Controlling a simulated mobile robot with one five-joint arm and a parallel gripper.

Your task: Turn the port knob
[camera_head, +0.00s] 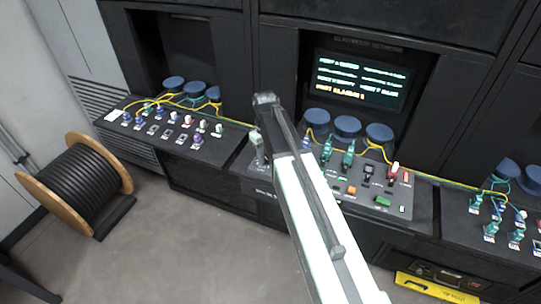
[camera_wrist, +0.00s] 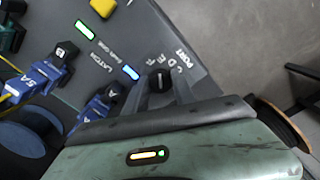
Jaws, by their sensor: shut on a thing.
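The port knob (camera_wrist: 160,77) is a small black dial on the dark console panel, beside the white letters C, D, E, F and the label PORT. My gripper (camera_wrist: 159,90) has its two dark fingers on either side of the knob and is shut on it. The fingers and the gripper body hide part of the knob's near side. In the head view my white arm reaches over the middle console (camera_head: 335,178) and hides the knob.
A blue connector marked A (camera_wrist: 97,108) and one marked B (camera_wrist: 55,68) sit close to the gripper. A yellow button (camera_wrist: 97,8) is further off. A cable reel (camera_head: 75,175) stands on the floor at left. Grey floor lies in front of the consoles.

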